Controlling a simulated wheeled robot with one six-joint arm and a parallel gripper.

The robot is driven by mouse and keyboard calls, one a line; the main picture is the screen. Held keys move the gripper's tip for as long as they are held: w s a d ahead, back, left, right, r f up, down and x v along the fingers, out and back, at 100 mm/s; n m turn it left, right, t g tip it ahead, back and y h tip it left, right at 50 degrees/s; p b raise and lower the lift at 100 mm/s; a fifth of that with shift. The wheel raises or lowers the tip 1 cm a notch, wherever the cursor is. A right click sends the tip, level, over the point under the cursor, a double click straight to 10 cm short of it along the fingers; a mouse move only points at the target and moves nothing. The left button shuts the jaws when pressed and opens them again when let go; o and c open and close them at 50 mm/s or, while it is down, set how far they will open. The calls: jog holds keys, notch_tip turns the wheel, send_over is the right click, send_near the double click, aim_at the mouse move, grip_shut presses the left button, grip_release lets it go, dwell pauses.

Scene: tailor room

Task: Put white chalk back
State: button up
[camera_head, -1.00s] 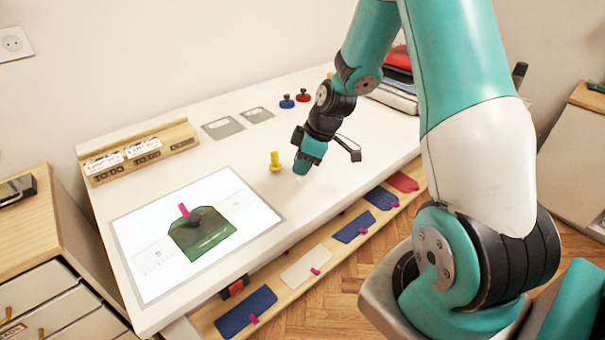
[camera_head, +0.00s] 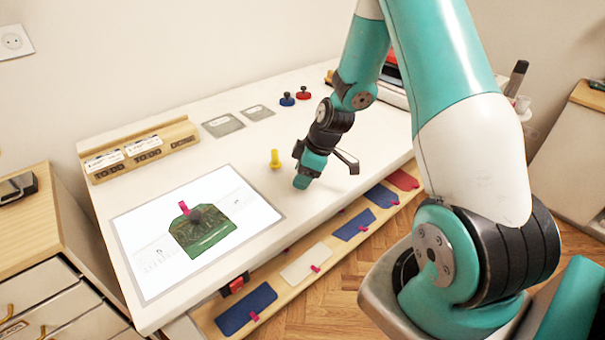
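I cannot make out the white chalk in this view. My gripper (camera_head: 301,182) points down low over the white table (camera_head: 240,108), right of a small yellow knobbed piece (camera_head: 275,160). Its fingertips are too small and turned away to show whether it is open or shut, or whether it holds something. A black part with a pale edge sticks out to its right.
A lit panel (camera_head: 155,225) bears a green piece (camera_head: 203,232) with a pink clip. Behind stand a wooden rack (camera_head: 140,148), two grey plates and blue (camera_head: 287,99) and red knobs (camera_head: 304,93). Coloured clipped pieces lie on a shelf below the front edge.

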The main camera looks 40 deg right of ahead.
jog(key=shift+r, duration=0.25)
jog(key=b+v, duration=0.1)
jog(key=v, duration=1)
jog(key=s+a+r, duration=0.3)
jog(key=a+r, duration=0.2)
jog(key=a, duration=0.6)
jog(key=s+a+r+m+g+y, duration=0.1)
jog(key=s+a+r, duration=0.5)
jog(key=s+a, duration=0.8)
jog(key=shift+s+a+m+g, duration=0.3)
jog(key=shift+s+m+g, duration=0.4)
jog(key=shift+s+g, duration=0.4)
